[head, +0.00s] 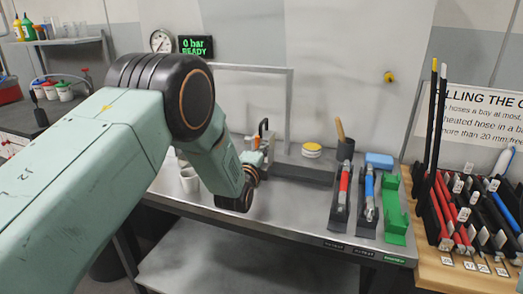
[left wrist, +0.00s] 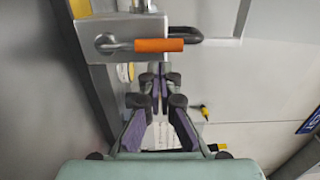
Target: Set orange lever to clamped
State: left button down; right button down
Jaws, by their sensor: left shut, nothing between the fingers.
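The orange lever (left wrist: 159,45) shows in the left wrist view as a short orange grip lying crosswise on a grey metal fixture (left wrist: 112,28). A dark curved rod runs from its right end. In the head view a small bit of orange (head: 257,142) stands at the fixture on the bench, partly hidden by my left arm. My left gripper (left wrist: 160,72) is shut and empty. Its fingertips are just below the orange grip in the left wrist view; I cannot tell whether they touch it. My right gripper is in neither view.
The metal bench (head: 290,215) bears white cups (head: 189,179), a red tool (head: 344,182) and a blue tool (head: 369,187) in black holders, and a green holder (head: 396,215). A sign (head: 196,46) reads "0 bar READY". Hoses stand in a rack (head: 446,243) at right.

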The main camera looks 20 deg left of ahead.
pick_arm(q)
jog(key=shift+a, duration=0.35)
jog(key=shift+d+r, duration=0.1)
jog(key=shift+d, duration=0.05)
